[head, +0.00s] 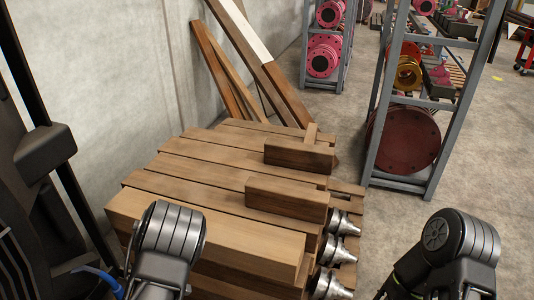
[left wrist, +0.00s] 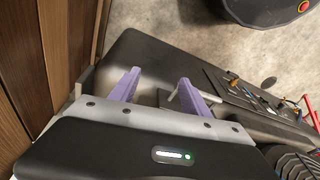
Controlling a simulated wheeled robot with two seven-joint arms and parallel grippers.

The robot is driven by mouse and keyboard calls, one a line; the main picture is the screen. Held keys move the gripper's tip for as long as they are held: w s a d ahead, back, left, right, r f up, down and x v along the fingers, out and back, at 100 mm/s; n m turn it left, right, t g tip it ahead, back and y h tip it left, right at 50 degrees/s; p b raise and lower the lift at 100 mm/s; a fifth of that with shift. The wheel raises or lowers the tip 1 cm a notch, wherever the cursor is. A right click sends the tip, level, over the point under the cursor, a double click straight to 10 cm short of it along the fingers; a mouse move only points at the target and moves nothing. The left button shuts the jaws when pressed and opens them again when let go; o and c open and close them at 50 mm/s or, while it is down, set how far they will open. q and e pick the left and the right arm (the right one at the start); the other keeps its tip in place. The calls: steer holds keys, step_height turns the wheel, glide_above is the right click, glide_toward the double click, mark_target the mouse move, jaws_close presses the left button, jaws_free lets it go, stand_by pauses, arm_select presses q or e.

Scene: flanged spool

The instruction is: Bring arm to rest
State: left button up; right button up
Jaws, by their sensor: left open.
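My left gripper (left wrist: 160,82) shows in the left wrist view with its two purple fingers spread apart and nothing between them. It is beside brown wood boards at the left of that view, above dark machine surfaces. In the head view only a rounded grey and black link of my left arm shows, at the lower left in front of the timber stack; its gripper is hidden or below the frame. A similar link of my right arm shows at the lower right over bare floor. My right gripper is out of view.
A stack of wooden beams (head: 200,165) fills the middle, with shiny metal cone-shaped parts (head: 338,250) at its right end. Planks (head: 262,65) lean on the concrete wall (head: 100,60). A grey rack (head: 440,98) holds red flanged parts. Floor (head: 490,190) at right is clear.

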arm_select(q)
steer(key=s+d+f+m+h, duration=0.2)
steer(key=s+d+f+m, duration=0.45)
steer(key=s+d, duration=0.45)
steer(key=s+d+r+m+h, duration=0.2)
steer(key=s+d+m, duration=0.1)
steer(key=d, duration=0.4)
steer(key=s+d+r+m+t+h, duration=0.1)
steer(key=s+d+r+m+h, duration=0.1)
steer(key=d+m, duration=0.3)
steer(key=s+d, duration=0.1)
steer(key=d, duration=0.2)
steer(key=shift+d+r+m, duration=0.15)
steer(key=shift+r+m, duration=0.15)
steer(key=shift+m, duration=0.05)
